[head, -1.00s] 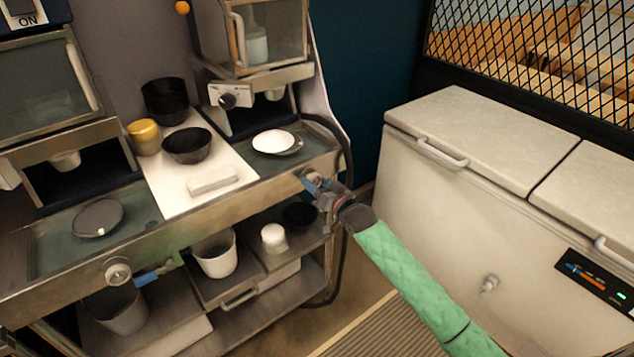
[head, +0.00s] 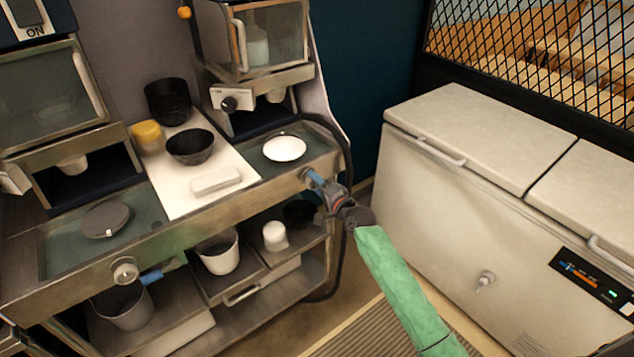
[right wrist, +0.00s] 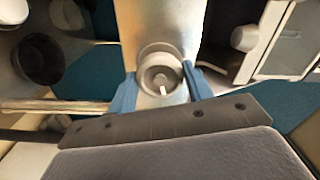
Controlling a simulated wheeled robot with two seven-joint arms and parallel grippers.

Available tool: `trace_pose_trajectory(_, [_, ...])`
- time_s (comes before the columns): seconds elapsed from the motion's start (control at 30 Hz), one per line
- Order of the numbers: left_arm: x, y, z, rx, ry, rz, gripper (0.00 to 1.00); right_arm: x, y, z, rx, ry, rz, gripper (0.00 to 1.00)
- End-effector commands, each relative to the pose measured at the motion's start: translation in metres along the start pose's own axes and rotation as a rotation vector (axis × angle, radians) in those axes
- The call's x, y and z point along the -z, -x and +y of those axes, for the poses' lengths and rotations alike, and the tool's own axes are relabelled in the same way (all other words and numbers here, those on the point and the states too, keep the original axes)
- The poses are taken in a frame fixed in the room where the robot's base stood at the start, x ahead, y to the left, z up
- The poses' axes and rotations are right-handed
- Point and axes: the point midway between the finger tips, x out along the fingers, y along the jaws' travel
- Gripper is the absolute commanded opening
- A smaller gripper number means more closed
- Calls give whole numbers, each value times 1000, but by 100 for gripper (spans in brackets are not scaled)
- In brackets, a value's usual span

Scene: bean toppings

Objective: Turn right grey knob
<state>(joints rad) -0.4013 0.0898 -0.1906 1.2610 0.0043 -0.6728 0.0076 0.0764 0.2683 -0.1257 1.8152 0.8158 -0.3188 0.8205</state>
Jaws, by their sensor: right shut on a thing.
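The right grey knob (head: 306,174) sits on the metal front rail, at its right end. My right gripper (head: 314,179) reaches it from the right and is shut on it. In the right wrist view the round knob (right wrist: 160,79) is between my two blue fingertips (right wrist: 162,90), one on each side. A pale mark on its face points downward there. The left grey knob (head: 125,270) is on the same rail at lower left, with a small blue piece beside it.
A white dish (head: 284,148) stands on the right burner area, a dark disc (head: 106,219) on the left. A black bowl (head: 190,146) is on the white board between them. Buckets stand on the shelf below. A white chest freezer (head: 440,190) is at right.

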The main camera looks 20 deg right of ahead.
Motion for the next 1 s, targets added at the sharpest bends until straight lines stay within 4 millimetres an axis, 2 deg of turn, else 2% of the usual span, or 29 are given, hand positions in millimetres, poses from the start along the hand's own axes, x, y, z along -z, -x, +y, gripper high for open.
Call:
trace_pose_trajectory(0.2, [-12,-11,-5,6,-5,8,36,2,0,-2,1,-176,3,28])
trace_pose_trajectory(0.5, [-23,-22,-10,12,-10,18,36,1,0,-1,0,-337,2,28])
trace_pose_trajectory(1.0, [-32,-27,-13,14,-12,19,36,1,0,0,0,-400,2,28])
